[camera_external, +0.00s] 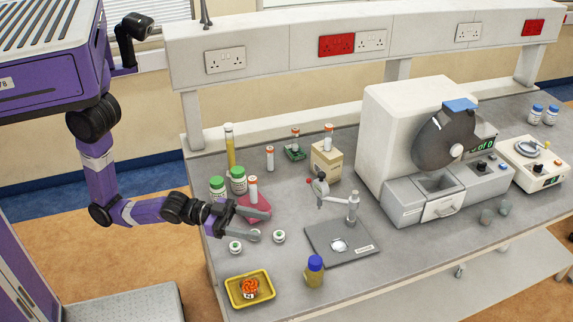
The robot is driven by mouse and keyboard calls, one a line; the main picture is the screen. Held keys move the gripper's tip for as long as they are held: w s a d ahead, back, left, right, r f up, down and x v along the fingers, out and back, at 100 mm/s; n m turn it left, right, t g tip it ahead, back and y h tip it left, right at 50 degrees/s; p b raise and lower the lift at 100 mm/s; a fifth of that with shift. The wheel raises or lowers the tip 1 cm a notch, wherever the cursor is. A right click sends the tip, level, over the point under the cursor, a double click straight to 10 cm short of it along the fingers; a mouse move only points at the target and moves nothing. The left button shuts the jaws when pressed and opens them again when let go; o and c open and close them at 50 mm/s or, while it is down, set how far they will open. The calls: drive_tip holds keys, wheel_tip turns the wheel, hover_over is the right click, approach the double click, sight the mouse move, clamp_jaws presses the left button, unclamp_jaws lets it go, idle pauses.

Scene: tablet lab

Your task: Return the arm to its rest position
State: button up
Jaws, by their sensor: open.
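My purple and black arm (100,180) hangs down from the upper left, bends at the elbow and reaches right over the near-left part of the bench. My gripper (262,225) is at its end with its two grey fingers spread apart. Nothing shows held between them. The upper finger overlaps a pink-red block (257,204) in the picture; I cannot tell whether they touch. The lower fingertip is near small white containers with green markings, one at the left (236,247) and one at the right (279,236).
Green-capped bottles (217,187) stand close behind the gripper. A yellow tray (235,293), a blue-capped bottle (314,274) and a grey plate (350,250) lie in front. A large white machine (405,120) fills the back right. An overhead socket rail (280,45) spans the bench.

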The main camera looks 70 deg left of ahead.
drive_tip(key=s+a+f+n+y, duration=0.2)
drive_tip(key=s+a+f+y, duration=0.1)
drive_tip(key=s+a, duration=0.4)
drive_tip(key=s+a+f+n+y, duration=0.3)
drive_tip(key=s+a, duration=0.4)
drive_tip(key=a, duration=0.6)
drive_tip(key=s+a+f+n+y, duration=0.2)
drive_tip(key=s+a, duration=0.5)
drive_tip(key=a, duration=0.4)
drive_tip(key=f+y, duration=0.1)
drive_tip(key=y, duration=0.1)
drive_tip(key=shift+s+f+n+y, duration=0.15)
drive_tip(key=shift+f+n+y, duration=0.15)
drive_tip(key=shift+f, duration=0.1)
